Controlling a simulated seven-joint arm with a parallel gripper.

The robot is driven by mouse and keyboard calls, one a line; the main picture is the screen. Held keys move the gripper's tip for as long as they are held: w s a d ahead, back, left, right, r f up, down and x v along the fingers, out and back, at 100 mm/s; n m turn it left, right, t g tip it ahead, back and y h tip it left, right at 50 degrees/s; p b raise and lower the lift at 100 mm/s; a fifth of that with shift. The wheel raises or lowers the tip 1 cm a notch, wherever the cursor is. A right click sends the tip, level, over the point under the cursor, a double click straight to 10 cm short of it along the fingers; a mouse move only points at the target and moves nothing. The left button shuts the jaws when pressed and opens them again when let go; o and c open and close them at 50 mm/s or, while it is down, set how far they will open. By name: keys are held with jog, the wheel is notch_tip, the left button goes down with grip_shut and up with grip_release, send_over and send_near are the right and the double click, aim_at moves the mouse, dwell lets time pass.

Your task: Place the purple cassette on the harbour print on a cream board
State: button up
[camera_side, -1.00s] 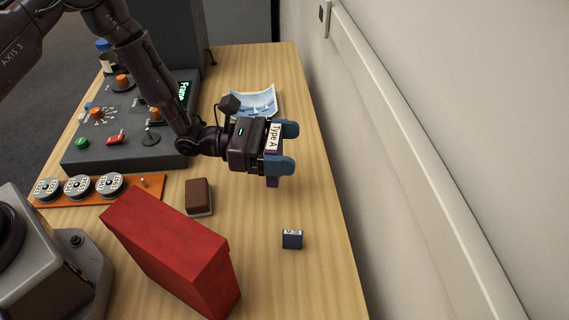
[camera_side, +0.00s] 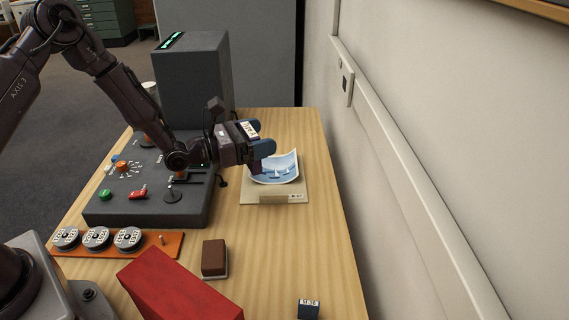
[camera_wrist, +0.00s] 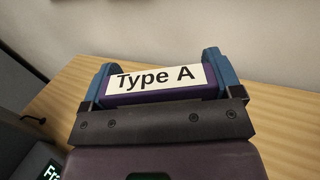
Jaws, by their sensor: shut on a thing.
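My gripper (camera_side: 262,142) is shut on the purple cassette (camera_wrist: 158,95), which has a white label reading "Type A". In the wrist view the cassette lies between the two blue fingers. In the side view the cassette (camera_side: 256,165) is mostly hidden by the gripper, with a small purple part showing below the fingers. The harbour print (camera_side: 279,174) is a curled blue picture with white sails, lying on a cream board (camera_side: 256,197) near the far right of the table. The gripper is above the print's left edge, and the cassette appears to be held clear of it.
A dark control console (camera_side: 150,192) with knobs stands left of the board, and a tall dark cabinet (camera_side: 193,80) behind it. A brown block (camera_side: 214,257), red box (camera_side: 172,290), small dark block (camera_side: 308,309) and reel rack (camera_side: 163,249) are nearer. A wall (camera_side: 430,120) is at right.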

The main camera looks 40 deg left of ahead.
jog(key=shift+w+a+f, duration=0.1)
jog(key=shift+w+f, duration=2.65)
jog(key=shift+f, duration=0.2)
jog(key=shift+w+f, duration=2.75)
jog(key=shift+f, duration=0.15)
jog(key=shift+f, duration=0.15)
jog(key=o, duration=0.8)
